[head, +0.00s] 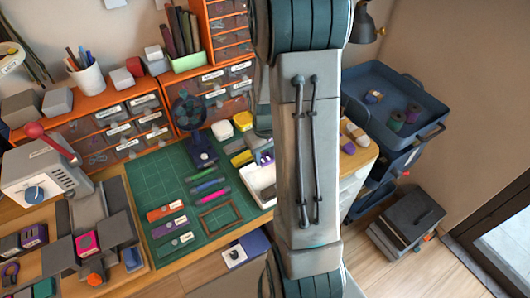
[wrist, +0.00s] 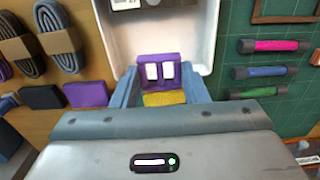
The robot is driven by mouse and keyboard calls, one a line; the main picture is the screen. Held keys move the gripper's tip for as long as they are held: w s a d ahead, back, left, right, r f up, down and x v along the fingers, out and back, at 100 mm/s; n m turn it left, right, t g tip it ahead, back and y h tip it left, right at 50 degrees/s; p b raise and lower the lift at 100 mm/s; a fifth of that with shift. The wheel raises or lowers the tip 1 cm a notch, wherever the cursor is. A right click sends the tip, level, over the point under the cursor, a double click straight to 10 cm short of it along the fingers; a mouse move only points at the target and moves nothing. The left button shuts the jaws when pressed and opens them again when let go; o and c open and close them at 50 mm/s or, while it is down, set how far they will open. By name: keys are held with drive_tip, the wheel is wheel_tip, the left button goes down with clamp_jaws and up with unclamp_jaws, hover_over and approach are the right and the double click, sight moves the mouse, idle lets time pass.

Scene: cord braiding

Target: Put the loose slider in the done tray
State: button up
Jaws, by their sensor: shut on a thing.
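The loose slider (wrist: 158,72), a purple piece with two pale windows, is between the two blue-grey fingers of my gripper (wrist: 160,78) in the wrist view. The fingers are shut on its sides. A small yellow patch shows just below it. The white tray (wrist: 182,28), with a label on its floor, lies just beyond the slider, which overlaps its near edge in the picture. I cannot tell the slider's height. In the head view the white tray (head: 254,190) is partly hidden behind my arm, as is my gripper.
A green cutting mat (head: 170,200) lies beside the tray, with pink (wrist: 275,45), green (wrist: 260,72) and blue (wrist: 258,92) rods. Coiled cords (wrist: 60,45) and a dark block (wrist: 40,97) are on the other side.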

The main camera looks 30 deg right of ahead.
sight(265, 175)
drive_tip(key=shift+f+b, duration=2.3)
drive_tip(key=shift+f, duration=0.95)
drive_tip(key=shift+f+b, duration=0.3)
drive_tip(key=o, duration=0.9)
drive_tip(key=shift+o, duration=0.2)
wheel_tip(265, 175, up, 14)
drive_tip(key=shift+a+f+p, duration=0.1)
drive_tip(key=shift+p, duration=0.5)
